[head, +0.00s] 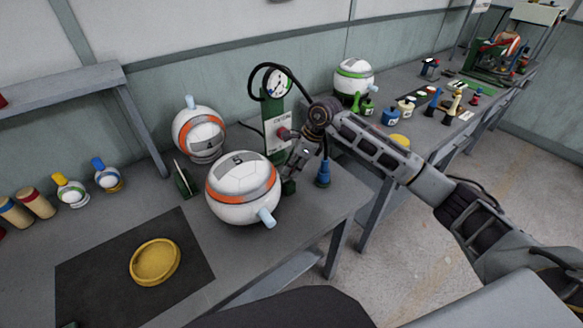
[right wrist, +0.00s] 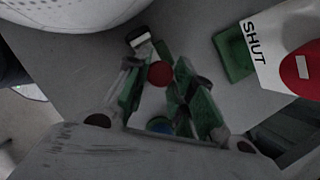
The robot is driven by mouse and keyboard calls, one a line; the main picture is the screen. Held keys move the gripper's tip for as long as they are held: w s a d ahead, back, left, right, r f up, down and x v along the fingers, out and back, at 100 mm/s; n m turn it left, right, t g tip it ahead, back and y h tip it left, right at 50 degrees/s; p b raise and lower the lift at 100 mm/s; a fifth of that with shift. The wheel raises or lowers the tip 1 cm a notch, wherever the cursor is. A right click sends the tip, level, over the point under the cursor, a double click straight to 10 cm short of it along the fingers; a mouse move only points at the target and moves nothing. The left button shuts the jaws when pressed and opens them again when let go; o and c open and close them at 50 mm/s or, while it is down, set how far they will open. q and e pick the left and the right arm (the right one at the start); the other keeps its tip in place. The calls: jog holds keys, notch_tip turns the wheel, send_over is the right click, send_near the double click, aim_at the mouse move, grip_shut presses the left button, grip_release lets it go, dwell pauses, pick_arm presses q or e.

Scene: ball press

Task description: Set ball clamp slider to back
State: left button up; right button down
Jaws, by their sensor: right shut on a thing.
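The white ball with an orange band and a "5" (head: 240,180) sits at the table's front right, with a pale blue peg on its lower right. A green press stand (head: 272,112) with a gauge and a white sign is just behind it. My right gripper (head: 295,165) is low between ball and stand. In the right wrist view its fingers (right wrist: 162,88) are shut around a small part with a round red top (right wrist: 160,73), seemingly the ball clamp slider. Most of the slider is hidden by my gripper. My left gripper is out of view.
A blue fitting (head: 323,173) hangs by the table edge, right of my gripper. Ball "4" (head: 200,135) stands behind left. A yellow dish (head: 155,262) lies on a dark mat (head: 95,270). In the right wrist view, a white sign reading "SHUT" (right wrist: 285,50) is close right.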

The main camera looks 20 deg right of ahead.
jog(key=c, duration=1.2)
grip_release()
jog(key=shift+w+d, duration=0.1)
jog(key=shift+d, duration=0.2)
jog(key=shift+o, duration=0.2)
jog(key=shift+a, duration=0.1)
jog(key=v, duration=1.2)
